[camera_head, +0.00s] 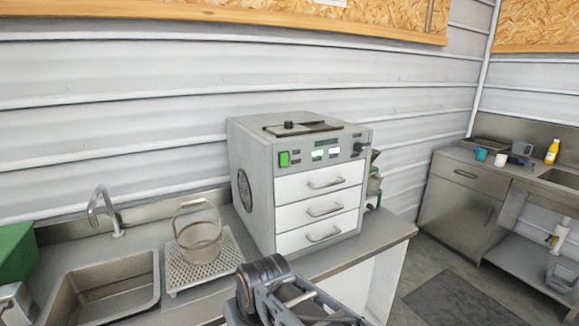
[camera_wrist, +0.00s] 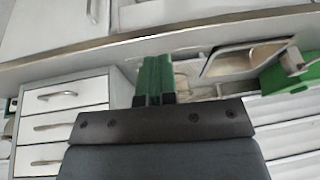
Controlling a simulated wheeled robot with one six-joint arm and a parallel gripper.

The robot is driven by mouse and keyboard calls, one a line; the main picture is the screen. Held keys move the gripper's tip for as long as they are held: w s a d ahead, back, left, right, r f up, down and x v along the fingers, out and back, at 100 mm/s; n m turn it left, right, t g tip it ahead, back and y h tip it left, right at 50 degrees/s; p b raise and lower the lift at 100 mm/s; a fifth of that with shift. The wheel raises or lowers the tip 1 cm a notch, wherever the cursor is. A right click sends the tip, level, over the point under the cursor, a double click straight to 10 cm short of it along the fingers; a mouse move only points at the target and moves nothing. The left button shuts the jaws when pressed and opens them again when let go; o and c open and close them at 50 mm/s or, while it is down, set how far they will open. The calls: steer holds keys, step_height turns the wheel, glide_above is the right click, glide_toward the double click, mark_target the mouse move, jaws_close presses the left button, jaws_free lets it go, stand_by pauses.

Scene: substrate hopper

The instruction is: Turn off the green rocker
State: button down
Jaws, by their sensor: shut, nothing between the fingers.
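The green rocker (camera_head: 284,159) is on the left of the front panel of a grey machine (camera_head: 255,190), above its white drawers. It shows lit green in the head view; I cannot see it in the wrist view. My gripper (camera_wrist: 154,62) shows in the wrist view with its two green fingers together and nothing between them. In the head view my arm is at the bottom centre, below and in front of the machine, and the fingertips cannot be made out there. The machine's drawers (camera_wrist: 62,126) show at the left of the wrist view, which looks upside down. My gripper is apart from the machine.
Two small lit displays (camera_head: 326,153) sit right of the rocker. The space before the panel looks clear.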

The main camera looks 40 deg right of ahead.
mark_target(285, 164)
steer(key=w+d+r+m+t+y, duration=0.2)
steer(key=w+d+r+m+t, duration=0.4)
steer(key=w+d+r+m, duration=0.25)
steer(key=w+d+r+m+t+h, duration=0.1)
steer(key=d+r+m+t+h, duration=0.1)
steer(key=d+r+m, duration=0.3)
steer(key=d+r+m+t+h+b, duration=0.1)
steer(key=d+r+m+t+h, duration=0.2)
steer(key=d+r, duration=0.4)
steer(key=d+m+t, duration=0.1)
steer(key=d+m, duration=0.1)
steer(key=d, duration=0.2)
steer(key=shift+w+d+r, duration=0.35)
steer(key=shift+w, duration=0.05)
steer(key=p+x, duration=0.3)
steer(key=x, duration=1.1)
steer(key=shift+r, duration=0.15)
